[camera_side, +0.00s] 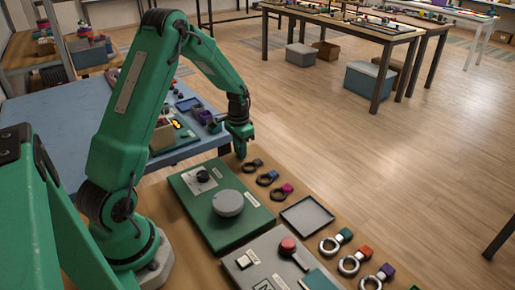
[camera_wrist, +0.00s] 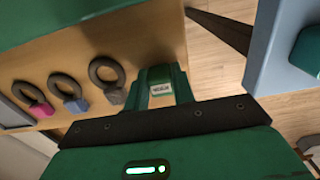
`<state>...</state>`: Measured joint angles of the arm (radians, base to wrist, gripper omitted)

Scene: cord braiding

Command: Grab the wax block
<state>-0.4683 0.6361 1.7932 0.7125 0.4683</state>
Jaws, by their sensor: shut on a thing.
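My gripper (camera_side: 240,146) is low at the far edge of the brown table in the side view. In the wrist view, its green fingers (camera_wrist: 162,90) are closed around a small block with a white label (camera_wrist: 160,89), which appears to be the wax block. The label's lettering is too small to read. The fingers cover much of the block. In the side view I cannot make the block out from the green gripper. I cannot tell whether it touches the tabletop.
Dark rings with coloured pieces (camera_side: 268,179) lie close by on the brown table. A green panel with a round grey knob (camera_side: 229,203), an empty grey tray (camera_side: 307,216) and silver rings (camera_side: 348,265) lie nearer. A blue table (camera_side: 60,120) stands behind.

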